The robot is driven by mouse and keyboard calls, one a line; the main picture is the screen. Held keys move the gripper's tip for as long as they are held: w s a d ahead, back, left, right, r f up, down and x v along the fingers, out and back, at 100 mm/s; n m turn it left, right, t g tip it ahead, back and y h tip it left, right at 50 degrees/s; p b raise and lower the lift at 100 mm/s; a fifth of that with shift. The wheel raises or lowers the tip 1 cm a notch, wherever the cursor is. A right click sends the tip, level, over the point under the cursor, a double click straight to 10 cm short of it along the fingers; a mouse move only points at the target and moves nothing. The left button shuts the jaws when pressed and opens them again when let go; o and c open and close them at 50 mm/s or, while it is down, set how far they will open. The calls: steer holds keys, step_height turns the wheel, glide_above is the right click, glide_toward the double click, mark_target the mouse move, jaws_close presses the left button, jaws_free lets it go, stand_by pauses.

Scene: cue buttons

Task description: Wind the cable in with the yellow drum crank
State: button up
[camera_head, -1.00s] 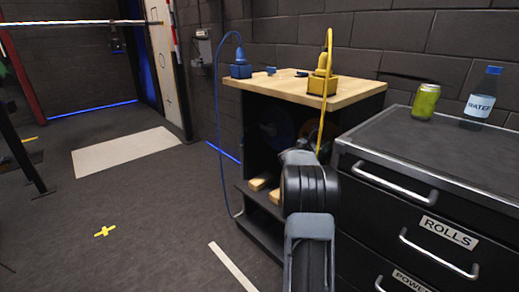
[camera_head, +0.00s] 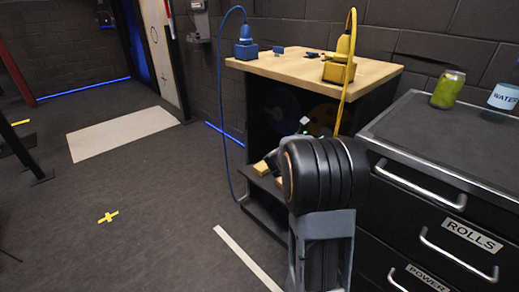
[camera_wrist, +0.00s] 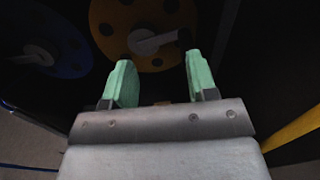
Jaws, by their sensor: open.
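The yellow drum (camera_wrist: 125,18) is inside the dark cabinet, ahead of my gripper in the wrist view. A grey crank (camera_wrist: 155,40) sticks out from its hub toward the right. My gripper (camera_wrist: 155,72) is open and empty, its two green fingers apart just below the drum and crank. The yellow cable (camera_head: 344,100) hangs from a yellow plug on a yellow block (camera_head: 339,71) at the tabletop's front edge.
A blue drum (camera_wrist: 65,45) with its own crank is left of the yellow one. A blue cable (camera_head: 221,120) loops down the cabinet's left side from a blue plug. A drawer unit (camera_head: 440,150) with a can (camera_head: 448,90) and a bottle (camera_head: 503,97) stands close on the right. Floor at left is open.

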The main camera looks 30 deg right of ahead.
steer(key=w+a+n+t+y, duration=0.2)
steer(key=a+n+t+y, duration=0.2)
steer(key=a+n, duration=0.5)
steer(key=w+a+f+n+t+y, duration=0.1)
steer(key=w+a+n+t+y, duration=0.1)
steer(key=a+n+y, duration=0.5)
steer(key=shift+w+a+f+n+t, duration=0.25)
steer(key=shift+a+n+t, duration=0.85)
steer(key=shift+n, duration=1.5)
steer(key=shift+w+a, duration=0.1)
steer(key=shift+a, duration=0.05)
